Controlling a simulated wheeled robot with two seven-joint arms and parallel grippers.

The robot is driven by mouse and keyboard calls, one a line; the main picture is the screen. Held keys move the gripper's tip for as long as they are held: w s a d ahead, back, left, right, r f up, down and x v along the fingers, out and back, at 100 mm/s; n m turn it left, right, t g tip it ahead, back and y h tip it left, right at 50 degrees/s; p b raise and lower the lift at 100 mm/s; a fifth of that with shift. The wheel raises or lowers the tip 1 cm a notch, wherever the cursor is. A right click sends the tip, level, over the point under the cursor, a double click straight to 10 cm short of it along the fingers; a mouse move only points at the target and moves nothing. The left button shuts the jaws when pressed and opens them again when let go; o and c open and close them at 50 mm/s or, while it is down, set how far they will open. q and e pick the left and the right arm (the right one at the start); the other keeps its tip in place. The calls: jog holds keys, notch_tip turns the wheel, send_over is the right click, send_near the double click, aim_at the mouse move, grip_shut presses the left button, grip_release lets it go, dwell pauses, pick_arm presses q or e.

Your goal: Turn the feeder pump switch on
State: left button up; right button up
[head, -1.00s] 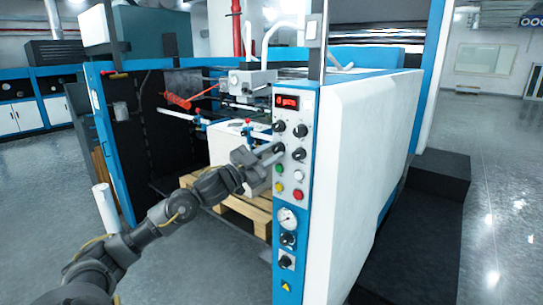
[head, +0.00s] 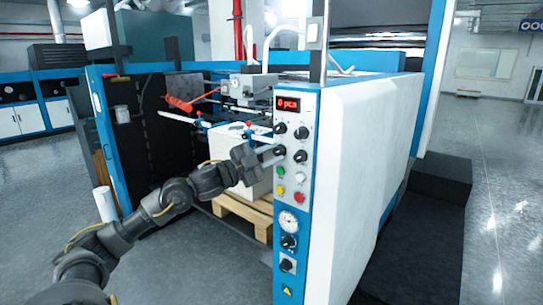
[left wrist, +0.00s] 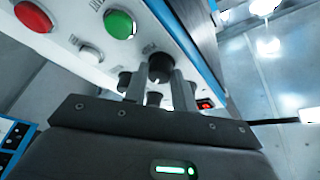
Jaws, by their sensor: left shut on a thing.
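The narrow control panel (head: 291,190) stands on the machine's front post, with several black knobs below a lit red display (head: 288,103). My left gripper (head: 272,156) reaches it from the left and is shut on a black knob (head: 280,150), the lower left one of the upper group. In the left wrist view the two fingers stand on either side of this knob (left wrist: 160,67). Its label is too blurred to read, so I cannot confirm that it is the feeder pump switch. My right gripper is not in view.
Below the knob are a green button (head: 280,171), a white button (head: 299,177), a red button (head: 279,189) and a yellow one (head: 299,197). A pressure gauge (head: 288,221) sits lower. A wooden pallet (head: 240,213) lies behind the panel.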

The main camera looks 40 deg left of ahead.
pick_arm(q)
jog(key=o, duration=1)
jog(key=shift+s+a+f+b, duration=0.15)
jog(key=shift+s+f+b, duration=0.2)
jog(key=shift+s+b, duration=0.15)
jog(key=b+v, duration=0.2)
jog(key=v, duration=0.2)
jog(key=b+v, duration=0.2)
jog(key=v, duration=0.3)
jog(key=shift+s+a+r, duration=0.15)
jog(key=shift+s, duration=0.2)
